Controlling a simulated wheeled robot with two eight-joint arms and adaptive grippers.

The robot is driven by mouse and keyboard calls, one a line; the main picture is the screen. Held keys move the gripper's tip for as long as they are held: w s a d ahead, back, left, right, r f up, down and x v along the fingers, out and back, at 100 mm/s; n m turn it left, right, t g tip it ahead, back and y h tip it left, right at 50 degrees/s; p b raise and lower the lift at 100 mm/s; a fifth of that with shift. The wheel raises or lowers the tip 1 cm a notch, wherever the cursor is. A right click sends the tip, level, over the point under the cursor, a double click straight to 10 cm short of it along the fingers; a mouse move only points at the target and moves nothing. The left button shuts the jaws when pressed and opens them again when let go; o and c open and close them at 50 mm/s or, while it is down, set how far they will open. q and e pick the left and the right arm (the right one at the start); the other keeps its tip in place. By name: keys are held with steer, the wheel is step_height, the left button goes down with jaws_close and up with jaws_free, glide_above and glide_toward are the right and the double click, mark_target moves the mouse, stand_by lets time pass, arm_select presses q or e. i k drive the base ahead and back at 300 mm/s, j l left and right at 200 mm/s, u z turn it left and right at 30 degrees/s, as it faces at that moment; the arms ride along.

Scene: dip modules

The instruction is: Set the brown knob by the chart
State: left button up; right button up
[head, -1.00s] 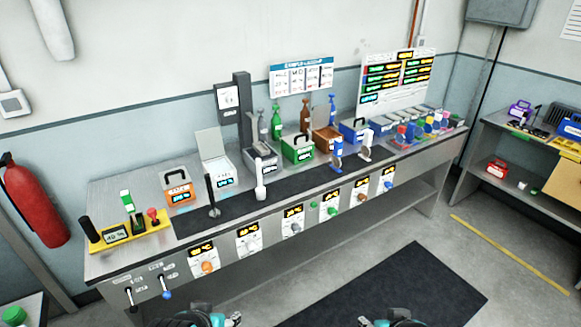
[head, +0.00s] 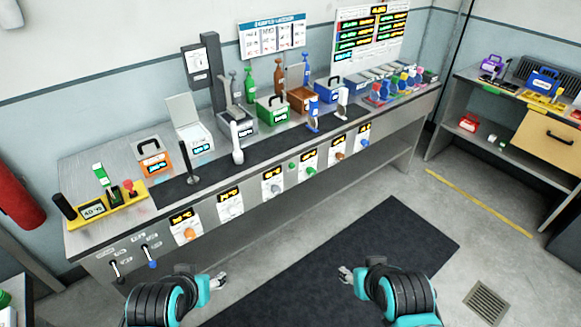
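The brown knob (head: 339,155) sits on a white panel on the bench's front face, with a small lit display above it. It is between the green knob (head: 308,168) and the blue knob (head: 364,142). A chart with a blue header (head: 272,37) hangs on the wall, and a board of lit readouts (head: 370,42) stands to its right; their text is too small to read. My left gripper (head: 219,282) and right gripper (head: 346,274) are over the floor in front of the bench, apart from the knobs. Their fingers are too small to judge.
The bench (head: 120,150) carries colored cases, spray bottles and upright handles. Orange (head: 190,233), white and grey knobs line its front, with two levers at the left end. A side table (head: 500,100) stands at right. The floor mat (head: 330,260) is clear.

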mark_target(340, 155)
steer(key=i+l+z, duration=0.2)
steer(key=i+l, duration=0.25)
steer(key=i+l+z, duration=0.2)
steer(key=i+l, duration=0.15)
steer(key=i, duration=0.2)
steer(key=i+l+z, duration=0.2)
steer(key=i, duration=0.35)
